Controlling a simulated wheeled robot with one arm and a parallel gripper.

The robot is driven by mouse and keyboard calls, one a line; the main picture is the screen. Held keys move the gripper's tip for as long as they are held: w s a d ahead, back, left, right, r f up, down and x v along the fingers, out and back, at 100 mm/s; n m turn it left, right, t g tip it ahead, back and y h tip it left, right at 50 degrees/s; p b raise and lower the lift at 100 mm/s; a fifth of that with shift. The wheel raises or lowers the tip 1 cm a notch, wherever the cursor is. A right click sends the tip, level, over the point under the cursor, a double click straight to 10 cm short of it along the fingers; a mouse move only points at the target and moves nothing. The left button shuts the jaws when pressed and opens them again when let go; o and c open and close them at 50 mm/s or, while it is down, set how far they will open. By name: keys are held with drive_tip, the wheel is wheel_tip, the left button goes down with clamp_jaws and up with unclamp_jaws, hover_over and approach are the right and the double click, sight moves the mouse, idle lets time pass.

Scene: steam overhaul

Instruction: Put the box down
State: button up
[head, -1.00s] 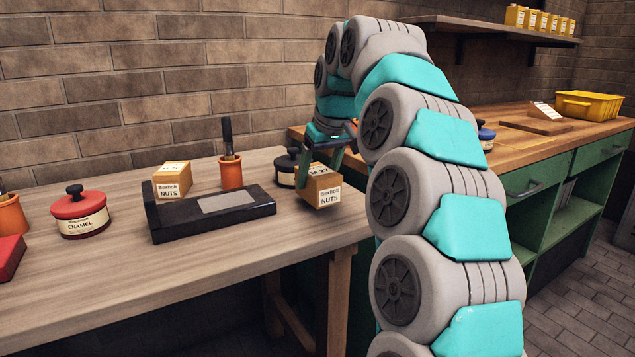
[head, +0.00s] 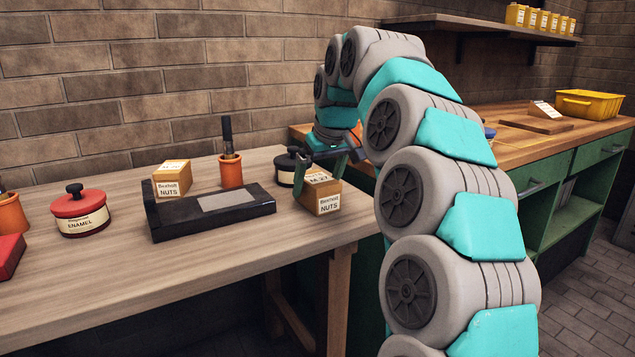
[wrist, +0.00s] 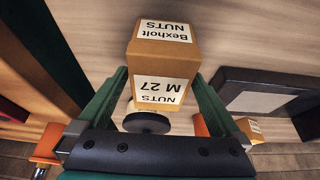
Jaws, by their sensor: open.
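The tan cardboard box (head: 320,194), labelled Bexholt NUTS and M 27, sits upright near the right end of the wooden table (head: 230,262). In the wrist view the same box (wrist: 164,50) shows its labels upside down, ahead of and between my two fingers. My gripper (wrist: 162,98) is open, with a gap visible beside the box.
Behind the box is a dark-lidded pot (head: 286,168). To its left are a black block with a grey plate (head: 212,212), a second nuts box (head: 173,181), an orange cup (head: 231,173) and a red enamel pot (head: 80,215). The table's right edge is close.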

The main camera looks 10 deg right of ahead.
drive_tip(key=p+v, duration=0.2)
drive_tip(key=v, duration=0.9)
drive_tip(key=shift+w+r, duration=0.1)
drive_tip(key=shift+s+d+r+p, duration=0.1)
drive_tip(key=shift+s+r+p, duration=0.25)
drive_tip(key=shift+r+p, duration=0.2)
drive_tip(key=shift+f, duration=0.1)
drive_tip(key=s+f+m+g, duration=0.1)
drive_tip(key=s+f+g, duration=0.2)
drive_tip(key=s+f, duration=1.3)
drive_tip(key=s+a+f+m+g+h, duration=0.1)
drive_tip(key=s+f+m+g, duration=0.1)
drive_tip(key=s+f, duration=1.4)
drive_tip(key=s+g, duration=0.1)
drive_tip(key=s, duration=0.6)
drive_tip(key=shift+a+m, duration=0.2)
drive_tip(key=shift+m, duration=0.1)
drive_tip(key=shift+s, duration=0.15)
